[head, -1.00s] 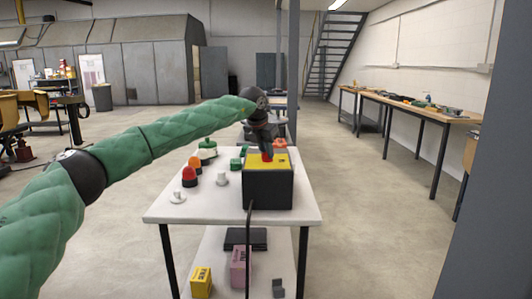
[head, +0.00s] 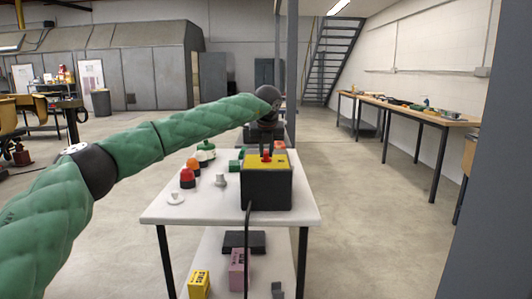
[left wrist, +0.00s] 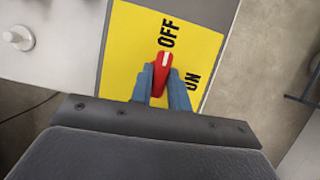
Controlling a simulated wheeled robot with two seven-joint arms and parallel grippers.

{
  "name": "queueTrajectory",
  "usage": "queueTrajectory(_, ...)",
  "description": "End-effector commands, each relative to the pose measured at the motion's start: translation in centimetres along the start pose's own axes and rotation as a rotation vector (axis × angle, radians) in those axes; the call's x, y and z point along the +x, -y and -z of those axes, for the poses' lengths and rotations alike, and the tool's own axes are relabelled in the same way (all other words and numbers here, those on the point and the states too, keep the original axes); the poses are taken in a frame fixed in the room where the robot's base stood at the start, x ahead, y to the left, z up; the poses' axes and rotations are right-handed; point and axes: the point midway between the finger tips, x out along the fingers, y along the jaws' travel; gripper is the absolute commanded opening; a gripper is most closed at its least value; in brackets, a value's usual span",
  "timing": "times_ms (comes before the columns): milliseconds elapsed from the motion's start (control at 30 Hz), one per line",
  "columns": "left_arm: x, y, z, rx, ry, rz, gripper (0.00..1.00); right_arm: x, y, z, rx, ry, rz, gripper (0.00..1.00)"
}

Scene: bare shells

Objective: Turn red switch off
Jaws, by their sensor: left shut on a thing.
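The red switch (head: 267,156) sits on the yellow top plate (head: 279,161) of a black box (head: 267,190) on the white table. In the left wrist view the red switch (left wrist: 160,76) lies between the two blue fingers of my left gripper (left wrist: 162,82), which is shut on it. The white mark on the switch points towards the word OFF on the yellow plate (left wrist: 130,45); the word ON is to the lower right. In the head view my left gripper (head: 267,142) is small and dark at the switch. My right gripper is not in view.
On the white table (head: 215,212), left of the box, stand a red-topped button (head: 187,178), an orange one (head: 193,164), a green one (head: 205,150) and a grey-white knob (head: 220,180). A black cable hangs down the box's front. Boxes lie on the lower shelf.

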Motion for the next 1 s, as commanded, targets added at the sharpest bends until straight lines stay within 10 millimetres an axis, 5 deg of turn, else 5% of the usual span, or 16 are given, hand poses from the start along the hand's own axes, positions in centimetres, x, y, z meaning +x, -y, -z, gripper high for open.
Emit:
queueTrajectory(500, -0.23, -0.05, -0.15, -0.018, 0.003, -0.007, 0.0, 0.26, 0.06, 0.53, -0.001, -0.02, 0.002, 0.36)
queueTrajectory(533, -0.22, -0.05, -0.15, -0.018, 0.003, -0.007, 0.24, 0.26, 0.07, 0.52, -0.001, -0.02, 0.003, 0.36)
queueTrajectory(600, -0.19, -0.05, -0.13, -0.017, 0.002, -0.007, 0.38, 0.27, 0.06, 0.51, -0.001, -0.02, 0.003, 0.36)
queueTrajectory(1000, -0.79, -0.02, -0.07, -0.016, 0.001, -0.008, 0.38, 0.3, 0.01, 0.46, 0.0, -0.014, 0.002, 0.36)
